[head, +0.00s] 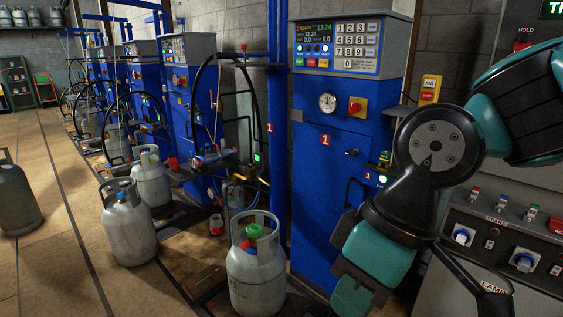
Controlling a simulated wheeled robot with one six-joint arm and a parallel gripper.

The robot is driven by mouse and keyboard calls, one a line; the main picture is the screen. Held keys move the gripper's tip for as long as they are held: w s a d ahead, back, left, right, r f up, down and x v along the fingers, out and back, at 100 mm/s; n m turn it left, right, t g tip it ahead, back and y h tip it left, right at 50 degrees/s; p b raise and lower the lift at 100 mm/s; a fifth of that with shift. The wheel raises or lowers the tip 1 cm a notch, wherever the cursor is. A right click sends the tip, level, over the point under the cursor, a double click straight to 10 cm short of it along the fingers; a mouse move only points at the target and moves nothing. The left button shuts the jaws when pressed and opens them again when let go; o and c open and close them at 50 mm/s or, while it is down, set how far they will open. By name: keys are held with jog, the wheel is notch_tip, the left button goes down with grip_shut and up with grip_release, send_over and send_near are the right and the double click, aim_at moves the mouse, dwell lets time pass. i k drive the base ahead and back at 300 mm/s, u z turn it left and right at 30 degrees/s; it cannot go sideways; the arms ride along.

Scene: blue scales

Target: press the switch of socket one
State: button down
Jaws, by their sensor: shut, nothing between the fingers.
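A control panel (495,235) stands at the right edge in the head view. Two round blue-and-white sockets show on its front. One socket (463,237) is under the label SPARE, the other socket (523,262) is above the label LAMP. Small coloured switches line its sloped top: a red one (475,194), a blue one (502,202) and a green one (531,212). I cannot read which socket is number one. My teal and black arm hangs in front, left of the panel, and covers part of its left side. My gripper's fingertips are not visible.
A blue filling station (330,190) marked 1 stands behind my arm, with a gas cylinder (256,275) in front of it. More blue stations and cylinders line the left. A yellow and red button box (429,89) hangs on the wall.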

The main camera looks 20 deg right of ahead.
aim_at(489, 244)
jog(key=z, duration=0.7)
jog(key=i, duration=1.05)
jog(key=z, duration=1.1)
jog(key=i, duration=0.3)
jog(key=z, duration=0.2)
